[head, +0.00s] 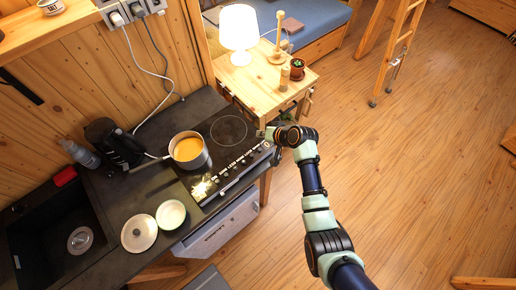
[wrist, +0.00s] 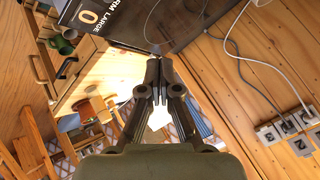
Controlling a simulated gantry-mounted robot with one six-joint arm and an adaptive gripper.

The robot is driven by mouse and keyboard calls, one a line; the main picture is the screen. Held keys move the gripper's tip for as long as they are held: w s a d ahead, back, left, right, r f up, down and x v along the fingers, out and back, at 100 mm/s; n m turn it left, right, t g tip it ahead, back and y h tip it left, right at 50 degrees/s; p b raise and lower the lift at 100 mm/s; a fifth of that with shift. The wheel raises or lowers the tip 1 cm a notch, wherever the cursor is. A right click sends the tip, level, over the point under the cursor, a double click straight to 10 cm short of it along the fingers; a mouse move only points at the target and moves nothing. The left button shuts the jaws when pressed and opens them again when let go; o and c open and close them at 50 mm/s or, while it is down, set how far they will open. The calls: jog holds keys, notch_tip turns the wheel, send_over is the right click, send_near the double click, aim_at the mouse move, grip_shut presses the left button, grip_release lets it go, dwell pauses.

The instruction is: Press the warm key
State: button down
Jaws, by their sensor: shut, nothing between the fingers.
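The stove's control panel (head: 235,168) runs along the front edge of the dark cooktop, with a row of knobs or keys and small labels. In the wrist view the panel's end (wrist: 92,14) shows large at the top left, with a "0" and partly cut lettering that reads "RM LARGE". I cannot make out the warm key itself for certain. My gripper (wrist: 157,66) is shut and empty, its fingertips near the dark glass beside the panel. Whether they touch it I cannot tell. In the head view my gripper (head: 266,133) is at the panel's right end, its fingertips hardly visible.
A pot of orange soup (head: 188,150) stands on the cooktop left of my gripper. A wooden side table (head: 262,88) with a lit lamp (head: 239,35) and a potted plant (head: 297,68) is just behind. Wall sockets (wrist: 289,130) and cables show in the wrist view. Open floor lies right.

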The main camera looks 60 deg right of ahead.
aim_at(261, 150)
notch_tip(261, 150, down, 9)
jog(key=b, duration=0.7)
jog(key=shift+w+r, duration=0.1)
jog(key=shift+r, duration=0.1)
jog(key=shift+f, duration=0.15)
dwell(0.7)
jog(key=shift+f+b, duration=0.25)
jog(key=shift+b, duration=0.15)
jog(key=shift+f+b, duration=0.35)
jog(key=shift+f, duration=0.1)
dwell(0.4)
jog(key=shift+r, duration=0.15)
jog(key=shift+r+p, duration=0.75)
jog(key=shift+p, duration=0.1)
notch_tip(261, 150, up, 5)
jog(key=p, duration=0.4)
jog(key=shift+p, duration=0.3)
